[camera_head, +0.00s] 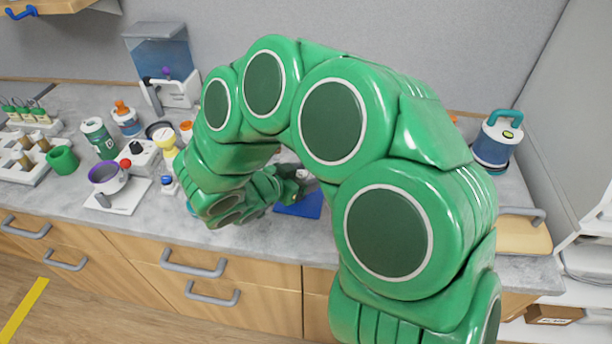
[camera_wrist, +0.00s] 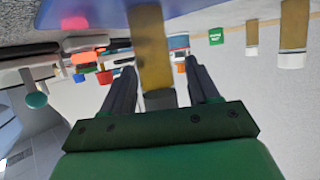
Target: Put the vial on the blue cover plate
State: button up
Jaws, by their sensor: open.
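The wrist view is upside down. In it, an amber vial (camera_wrist: 150,42) with a grey cap stands upright between the fingers of my gripper (camera_wrist: 160,65). The fingers are open, with a gap visible on each side of the vial. My arm hides most of the gripper and the vial there.
Two more amber vials with white caps, one here (camera_wrist: 293,28), show at the side of the wrist view. A white balance with a purple bowl (camera_head: 108,178), a green cup (camera_head: 62,160) and racks stand left on the counter. A blue-and-white container (camera_head: 496,138) stands at the right.

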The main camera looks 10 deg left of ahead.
jog(key=v, duration=1.2)
jog(key=shift+w, duration=0.15)
